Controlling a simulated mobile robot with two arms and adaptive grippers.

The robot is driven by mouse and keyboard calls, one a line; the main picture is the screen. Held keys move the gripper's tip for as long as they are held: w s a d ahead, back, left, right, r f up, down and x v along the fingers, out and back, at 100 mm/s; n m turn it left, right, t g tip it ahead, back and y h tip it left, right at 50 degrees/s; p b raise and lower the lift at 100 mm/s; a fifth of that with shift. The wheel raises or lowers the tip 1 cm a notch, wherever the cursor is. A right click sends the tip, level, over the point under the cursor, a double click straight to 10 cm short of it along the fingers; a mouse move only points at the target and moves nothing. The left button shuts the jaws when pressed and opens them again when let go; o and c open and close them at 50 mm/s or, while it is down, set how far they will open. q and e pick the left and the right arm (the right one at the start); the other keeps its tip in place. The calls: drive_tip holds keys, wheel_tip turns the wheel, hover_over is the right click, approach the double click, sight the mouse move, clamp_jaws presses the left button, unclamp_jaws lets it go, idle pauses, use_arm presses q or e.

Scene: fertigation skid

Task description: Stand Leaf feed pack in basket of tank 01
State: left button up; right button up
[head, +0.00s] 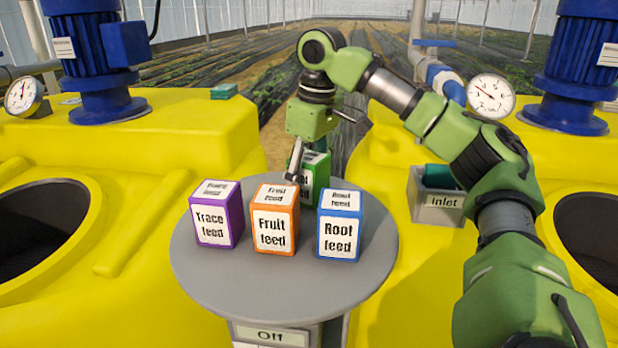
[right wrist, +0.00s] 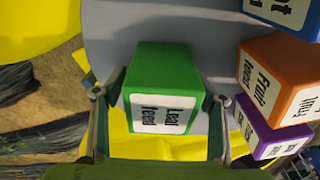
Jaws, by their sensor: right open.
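The green Leaf feed pack (head: 316,178) stands at the far side of the round grey table, partly hidden behind the orange Fruit feed pack (head: 274,222). In the right wrist view the Leaf feed pack (right wrist: 163,75) is between the two fingers of my right gripper (right wrist: 157,97). The fingers are open, with a gap visible at each side. In the head view my right gripper (head: 297,160) comes down over the pack from behind. No tank number is readable. My left gripper is not in view.
A purple Trace feed pack (head: 214,225) and a blue Root feed pack (head: 339,238) stand beside the Fruit feed pack on the table (head: 290,285). The left yellow tank (head: 190,130) carries a small teal object (head: 223,90). Both tanks have dark openings, blue motors and gauges.

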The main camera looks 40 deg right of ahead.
drive_tip(key=c, duration=1.6)
drive_tip(key=shift+r, duration=0.1)
drive_tip(key=shift+c, duration=0.2)
